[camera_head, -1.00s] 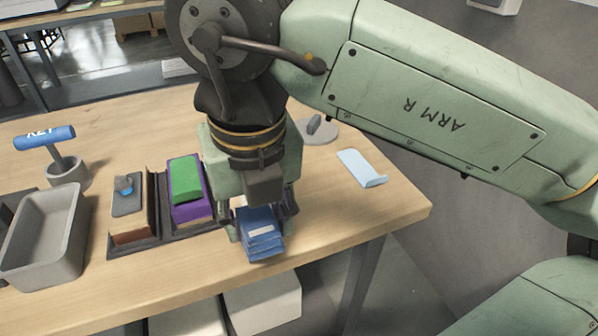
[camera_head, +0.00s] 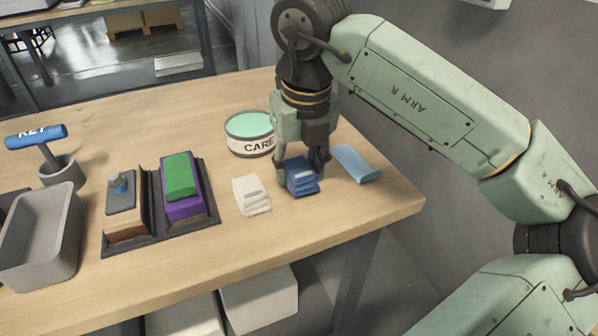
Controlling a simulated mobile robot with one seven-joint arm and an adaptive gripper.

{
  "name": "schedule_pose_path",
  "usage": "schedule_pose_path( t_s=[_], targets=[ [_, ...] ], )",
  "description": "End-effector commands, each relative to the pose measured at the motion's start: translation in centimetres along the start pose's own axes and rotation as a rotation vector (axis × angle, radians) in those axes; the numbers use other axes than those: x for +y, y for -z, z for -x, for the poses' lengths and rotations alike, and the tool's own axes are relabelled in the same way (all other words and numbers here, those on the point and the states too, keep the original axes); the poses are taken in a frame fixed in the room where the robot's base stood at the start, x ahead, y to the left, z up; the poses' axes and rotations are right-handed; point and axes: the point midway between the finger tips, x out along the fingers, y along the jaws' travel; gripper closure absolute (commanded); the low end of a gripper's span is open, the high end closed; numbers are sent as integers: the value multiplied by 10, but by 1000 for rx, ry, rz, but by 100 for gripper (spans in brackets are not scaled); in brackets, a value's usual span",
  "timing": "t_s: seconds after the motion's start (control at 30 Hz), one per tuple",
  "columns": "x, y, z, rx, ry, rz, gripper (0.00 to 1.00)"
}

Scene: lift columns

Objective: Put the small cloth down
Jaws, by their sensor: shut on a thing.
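The small cloth appears to be the folded dark blue cloth (camera_head: 302,184), a small stack with a lighter blue patch on top. My gripper (camera_head: 303,172) points down over the right part of the table and is shut on this blue cloth. The cloth is at or just above the wooden tabletop; I cannot tell whether it touches. A folded white cloth (camera_head: 252,195) lies just left of it. A flat light blue cloth or sheet (camera_head: 357,164) lies just right of my gripper.
A round tin marked CARE (camera_head: 250,134) stands behind the white cloth. Left is a dark tray (camera_head: 150,242) with a green-and-purple block (camera_head: 181,185) and a wooden block (camera_head: 122,222). A grey bin (camera_head: 42,236) and a blue KEY-tagged holder (camera_head: 62,172) stand far left. The wooden table's (camera_head: 330,225) front right is bare.

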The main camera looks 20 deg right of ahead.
Motion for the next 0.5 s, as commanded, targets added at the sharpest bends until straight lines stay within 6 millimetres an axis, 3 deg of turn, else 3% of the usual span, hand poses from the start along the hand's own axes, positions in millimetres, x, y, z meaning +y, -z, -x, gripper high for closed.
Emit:
schedule_pose_path(
  t_s=[0.03,0.47,0.5],
  targets=[
    [0,1,-9,-1,0,0,86],
    [0,2,-13,-2,1,-2,86],
    [0,2,-12,-2,1,-1,58]
  ],
)
